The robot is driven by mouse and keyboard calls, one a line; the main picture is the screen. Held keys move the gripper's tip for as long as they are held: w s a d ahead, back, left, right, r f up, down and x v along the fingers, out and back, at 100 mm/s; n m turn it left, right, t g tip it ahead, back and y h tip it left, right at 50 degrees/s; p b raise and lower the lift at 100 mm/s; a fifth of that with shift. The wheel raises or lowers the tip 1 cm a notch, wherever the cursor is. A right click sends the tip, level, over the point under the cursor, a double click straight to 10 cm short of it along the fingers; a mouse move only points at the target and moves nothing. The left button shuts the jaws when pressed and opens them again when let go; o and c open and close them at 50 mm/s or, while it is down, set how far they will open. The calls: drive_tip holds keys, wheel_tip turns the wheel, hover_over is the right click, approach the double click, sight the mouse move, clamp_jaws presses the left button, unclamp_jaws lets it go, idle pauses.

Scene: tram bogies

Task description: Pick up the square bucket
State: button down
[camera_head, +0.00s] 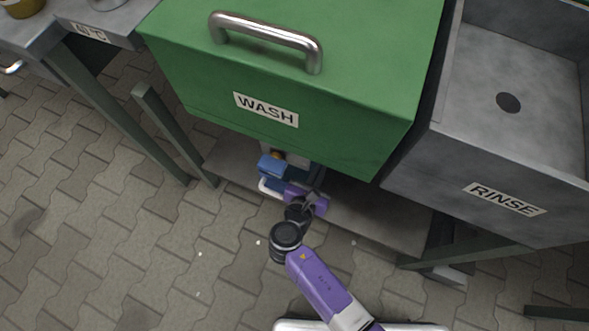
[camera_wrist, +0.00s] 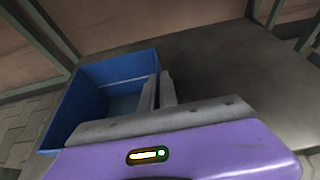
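The square bucket (camera_wrist: 88,92) is blue and open-topped, and stands on a grey shelf in the wrist view. Its near right part is hidden by my gripper (camera_wrist: 158,92). The two grey fingers are close together at the bucket's right wall, one inside and one outside, with the wall between them. In the head view, my gripper (camera_head: 312,201) reaches in under the green wash cabinet. Blue shapes (camera_head: 272,165) show just beside it, partly hidden by the cabinet; I cannot tell there which is the bucket.
The green WASH cabinet (camera_head: 330,75) overhangs the lower shelf (camera_head: 370,214). A grey RINSE basin (camera_head: 460,150) stands at the right. Table legs (camera_head: 175,135) stand at the left. The shelf right of the bucket is bare in the wrist view. Paved floor (camera_head: 120,230) is open in front.

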drive_tip(key=shift+r, duration=0.2)
drive_tip(key=shift+r+p, duration=2.85)
drive_tip(key=shift+r, duration=2)
